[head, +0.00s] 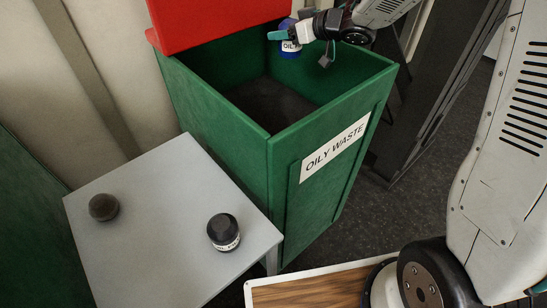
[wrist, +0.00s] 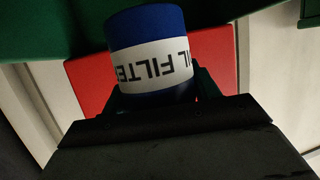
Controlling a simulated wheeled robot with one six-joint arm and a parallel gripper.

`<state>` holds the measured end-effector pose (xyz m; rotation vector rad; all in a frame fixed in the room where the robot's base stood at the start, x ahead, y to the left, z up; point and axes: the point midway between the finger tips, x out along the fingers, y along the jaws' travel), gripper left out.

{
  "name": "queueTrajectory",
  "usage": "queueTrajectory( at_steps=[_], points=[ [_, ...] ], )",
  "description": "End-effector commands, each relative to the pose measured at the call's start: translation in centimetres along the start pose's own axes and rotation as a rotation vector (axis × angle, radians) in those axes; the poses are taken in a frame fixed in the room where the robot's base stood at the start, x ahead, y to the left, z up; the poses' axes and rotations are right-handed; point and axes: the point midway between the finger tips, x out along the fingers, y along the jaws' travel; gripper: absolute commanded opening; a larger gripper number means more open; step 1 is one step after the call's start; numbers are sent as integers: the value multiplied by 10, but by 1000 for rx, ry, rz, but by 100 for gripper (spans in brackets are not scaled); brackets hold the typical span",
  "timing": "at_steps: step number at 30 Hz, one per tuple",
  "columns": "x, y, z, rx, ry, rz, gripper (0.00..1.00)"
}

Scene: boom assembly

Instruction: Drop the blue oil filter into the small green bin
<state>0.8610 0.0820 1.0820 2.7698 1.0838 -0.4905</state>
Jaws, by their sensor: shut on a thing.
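The blue oil filter (head: 290,46) has a white label and hangs over the open top of the green bin marked OILY WASTE (head: 283,150), near its back wall. My gripper (head: 286,34) is shut on the filter. In the wrist view the blue oil filter (wrist: 150,50) fills the upper middle, with its label upside down. The fingers are mostly hidden behind the filter and the dark gripper body there. The bin's red lid (head: 215,22) stands open at the back left.
A grey table (head: 150,220) stands at the bin's left front. A dark round object (head: 103,207) and a black canister with a white label (head: 224,232) rest on it. A wooden board with a white edge (head: 310,288) is at the bottom. Dark floor shows right of the bin.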

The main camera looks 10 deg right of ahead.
Motion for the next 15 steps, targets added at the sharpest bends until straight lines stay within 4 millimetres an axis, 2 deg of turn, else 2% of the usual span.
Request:
queueTrajectory(
  at_steps=[2, 3, 5, 15],
  points=[
    [0, 0, -1, -1, 1, 0, 30],
    [0, 0, -1, -1, 1, 0, 69],
    [0, 0, -1, -1, 1, 0, 86],
    [-4, 0, 0, 0, 0, 0, 86]
  ],
)
